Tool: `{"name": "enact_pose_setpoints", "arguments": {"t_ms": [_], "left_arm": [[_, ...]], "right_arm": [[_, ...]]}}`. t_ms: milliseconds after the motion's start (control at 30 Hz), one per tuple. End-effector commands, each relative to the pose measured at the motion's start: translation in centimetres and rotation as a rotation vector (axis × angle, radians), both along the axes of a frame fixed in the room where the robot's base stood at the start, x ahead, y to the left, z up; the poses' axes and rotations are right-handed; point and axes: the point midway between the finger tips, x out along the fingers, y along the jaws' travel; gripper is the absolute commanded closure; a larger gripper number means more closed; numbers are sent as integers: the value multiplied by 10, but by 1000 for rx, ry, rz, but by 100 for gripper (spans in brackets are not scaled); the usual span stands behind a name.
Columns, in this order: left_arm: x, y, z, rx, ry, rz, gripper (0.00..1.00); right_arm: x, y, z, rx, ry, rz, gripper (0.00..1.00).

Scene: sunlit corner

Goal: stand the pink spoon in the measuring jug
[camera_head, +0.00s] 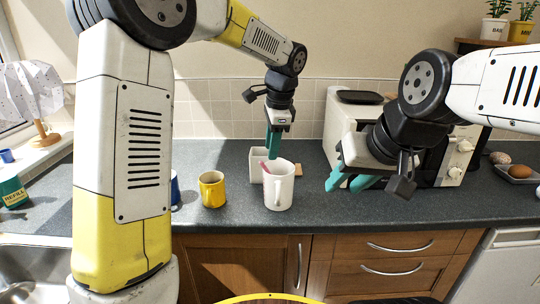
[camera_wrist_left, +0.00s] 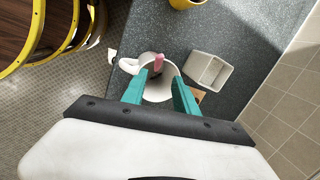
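The white measuring jug (camera_head: 281,190) stands upright on the dark counter, and in the left wrist view it shows its handle and open mouth (camera_wrist_left: 157,92). The pink spoon (camera_head: 265,167) is inside the jug, tilted, with its pink end showing at the rim; it also shows in the left wrist view (camera_wrist_left: 160,63). The lower part of the spoon is hidden by the jug. My left gripper (camera_head: 273,153) is above and behind the jug, with its fingers apart and nothing between them in the left wrist view (camera_wrist_left: 158,96). My right gripper (camera_head: 350,184) is open and empty, right of the jug.
A pale two-compartment holder (camera_wrist_left: 208,70) stands close beside the jug. A yellow mug (camera_head: 212,190) and a partly hidden blue mug (camera_head: 174,190) are to the left. A toaster oven (camera_head: 440,160) stands behind my right gripper. The counter front right of the jug is clear.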

Motion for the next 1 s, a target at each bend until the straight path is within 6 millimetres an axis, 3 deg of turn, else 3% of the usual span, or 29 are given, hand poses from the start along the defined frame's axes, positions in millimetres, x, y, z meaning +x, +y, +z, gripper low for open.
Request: {"name": "enact_pose_setpoints", "arguments": {"t_ms": [200, 433, 567, 667, 800, 1000], "left_arm": [[-8, -6, 46, -2, -3, 0, 65], [-13, -8, 70, -1, 0, 2, 65], [-24, 6, 80, -31, -21, 61, 65], [-47, 32, 89, -93, -57, 180, 65], [-97, 77, 94, -232, -121, 432, 65], [-172, 123, 79, -462, -201, 813, 65]], "right_arm": [[0, 0, 0, 0, 0, 0, 64], [0, 0, 0, 0, 0, 0, 64], [0, 0, 0, 0, 0, 0, 64], [0, 0, 0, 0, 0, 0, 64], [0, 0, 0, 0, 0, 0, 64], [0, 0, 0, 0, 0, 0, 64]]}}
